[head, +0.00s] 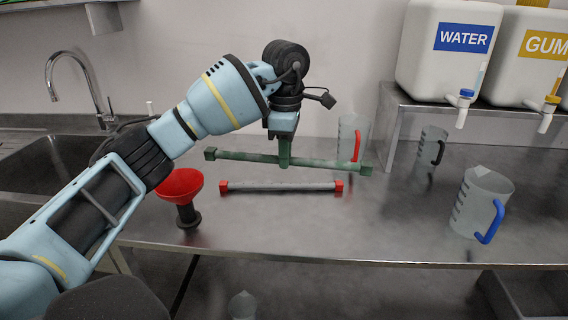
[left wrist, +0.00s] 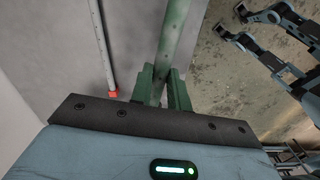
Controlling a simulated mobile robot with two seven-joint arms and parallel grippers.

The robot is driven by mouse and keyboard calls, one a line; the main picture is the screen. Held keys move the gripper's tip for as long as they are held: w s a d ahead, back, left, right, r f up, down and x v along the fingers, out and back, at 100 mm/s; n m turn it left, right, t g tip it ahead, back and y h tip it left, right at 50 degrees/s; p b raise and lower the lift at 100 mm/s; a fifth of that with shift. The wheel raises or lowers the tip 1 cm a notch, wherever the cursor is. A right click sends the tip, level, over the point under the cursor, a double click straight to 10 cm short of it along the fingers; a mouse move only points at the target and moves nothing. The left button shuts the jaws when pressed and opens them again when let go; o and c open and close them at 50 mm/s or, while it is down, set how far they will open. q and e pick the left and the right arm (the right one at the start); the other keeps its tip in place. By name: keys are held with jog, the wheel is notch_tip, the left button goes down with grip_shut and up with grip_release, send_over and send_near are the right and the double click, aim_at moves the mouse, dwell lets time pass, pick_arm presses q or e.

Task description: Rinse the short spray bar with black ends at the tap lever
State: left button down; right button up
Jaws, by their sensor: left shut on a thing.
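My left gripper (head: 284,154) is shut on the middle of a green spray bar (head: 325,164) with green ends. It holds the bar level, seemingly above the counter. The left wrist view shows the green bar (left wrist: 172,45) between the two green fingers. A grey spray bar (head: 280,186) with red ends lies on the counter below it; one red end also shows in the left wrist view. I see no bar with black ends. The tap (head: 80,70) curves over the sink at the far left, with a small lever (head: 109,108) by its base. My right gripper is not in view.
A red funnel (head: 181,184) on a black base stands left of the grey bar. Jugs with red (head: 350,138), black (head: 431,143) and blue (head: 480,203) handles stand to the right. WATER (head: 443,70) and GUM (head: 530,60) containers sit on a shelf. The front middle counter is clear.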

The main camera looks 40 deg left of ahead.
pick_arm(q)
jog(key=s+d+f+m, duration=0.6)
jog(key=s+m, duration=0.3)
jog(key=m, duration=0.2)
jog(key=s+d+f+m, duration=0.7)
jog(key=s+f+m, duration=0.2)
jog(key=m, duration=0.3)
jog(key=shift+s+d+f, duration=0.2)
jog(key=shift+s+d, duration=0.05)
jog(key=shift+s, duration=0.35)
